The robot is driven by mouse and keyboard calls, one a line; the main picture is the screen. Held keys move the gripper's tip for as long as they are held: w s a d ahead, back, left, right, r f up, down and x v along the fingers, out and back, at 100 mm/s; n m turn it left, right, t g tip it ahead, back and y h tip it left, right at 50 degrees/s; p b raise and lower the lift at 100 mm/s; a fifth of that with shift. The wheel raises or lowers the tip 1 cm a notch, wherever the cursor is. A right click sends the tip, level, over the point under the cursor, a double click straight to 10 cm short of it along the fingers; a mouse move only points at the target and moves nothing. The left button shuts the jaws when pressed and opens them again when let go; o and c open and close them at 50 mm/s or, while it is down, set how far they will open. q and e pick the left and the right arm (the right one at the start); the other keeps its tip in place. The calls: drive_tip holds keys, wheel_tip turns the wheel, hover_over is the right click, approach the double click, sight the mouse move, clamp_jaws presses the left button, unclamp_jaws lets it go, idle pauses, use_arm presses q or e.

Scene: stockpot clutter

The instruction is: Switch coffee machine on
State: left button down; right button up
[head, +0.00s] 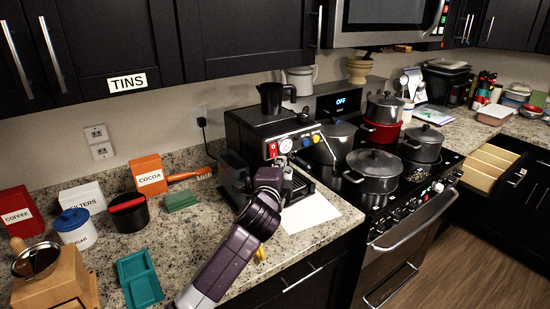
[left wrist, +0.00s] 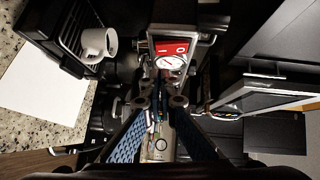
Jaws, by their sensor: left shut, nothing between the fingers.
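The black coffee machine (head: 250,128) stands on the granite counter against the wall, left of the stove. Its front carries a red switch (head: 273,150) and a round white gauge (head: 285,145). In the left wrist view the red switch (left wrist: 171,47) shows I and O marks, just above the gauge (left wrist: 170,63). My left gripper (head: 278,164) is in front of the machine's face, just below the switch and gauge. Its fingers (left wrist: 160,98) are shut and empty. I cannot tell whether the fingertips touch the machine. My right gripper is not in view.
A dark jug (head: 276,97) stands on the machine. A white cup (left wrist: 95,45) sits at its drip tray, with a white sheet (head: 309,212) in front. Several pots crowd the stove at right. A grinder (head: 55,280), teal tray (head: 139,279) and canisters occupy the left counter.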

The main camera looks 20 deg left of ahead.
sight(276, 156)
use_arm(q)
drive_tip(key=shift+w+a+f+p, duration=0.15)
drive_tip(key=shift+w+a, duration=0.25)
drive_tip(key=shift+a, duration=0.25)
drive_tip(key=shift+w+a+p, duration=0.15)
drive_tip(key=shift+w+a, duration=0.2)
drive_tip(key=shift+a, duration=0.25)
drive_tip(key=shift+w+a+f+t+b, duration=0.15)
drive_tip(key=shift+f+t+b, duration=0.2)
drive_tip(key=shift+b, duration=0.6)
drive_tip(key=shift+r, duration=0.3)
drive_tip(key=shift+f, duration=0.1)
